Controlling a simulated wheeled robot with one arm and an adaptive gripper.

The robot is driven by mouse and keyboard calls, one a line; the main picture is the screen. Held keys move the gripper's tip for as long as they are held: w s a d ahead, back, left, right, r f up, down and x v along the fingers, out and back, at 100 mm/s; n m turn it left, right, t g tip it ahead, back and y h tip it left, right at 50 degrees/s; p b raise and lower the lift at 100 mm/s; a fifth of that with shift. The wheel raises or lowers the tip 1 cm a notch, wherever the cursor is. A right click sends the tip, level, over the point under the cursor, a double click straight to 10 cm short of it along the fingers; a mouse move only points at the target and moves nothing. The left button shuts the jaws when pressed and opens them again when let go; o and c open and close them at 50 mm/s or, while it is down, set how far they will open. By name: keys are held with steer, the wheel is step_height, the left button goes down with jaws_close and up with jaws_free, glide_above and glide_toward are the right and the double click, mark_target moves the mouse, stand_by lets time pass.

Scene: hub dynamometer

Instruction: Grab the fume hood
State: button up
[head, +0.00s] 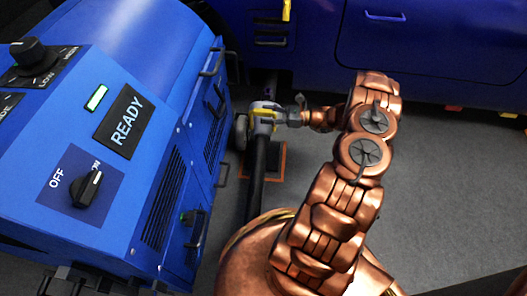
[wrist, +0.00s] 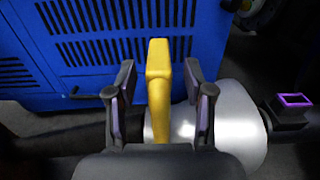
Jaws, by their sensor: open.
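The fume hood shows in the wrist view as a pale silver body (wrist: 238,128) with an upright yellow handle (wrist: 158,75). In the head view the hood (head: 262,122) is small and partly hidden by my gripper, at the top end of a thick black hose (head: 257,180). My gripper (wrist: 160,95) is open, with one dark finger on each side of the yellow handle. Gaps show between the handle and both fingers. My gripper also shows in the head view (head: 290,114), to the right of the hood. The lower part of the handle is hidden by the gripper body.
A blue machine (head: 125,140) with a READY label and an OFF/ON knob (head: 88,188) stands at left. Its vented side (wrist: 95,45) is behind the hood in the wrist view. A dark blue vehicle (head: 430,45) stands at the back. Grey floor (head: 450,190) is open at right.

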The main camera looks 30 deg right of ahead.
steer(key=shift+x, duration=1.05)
jaws_close()
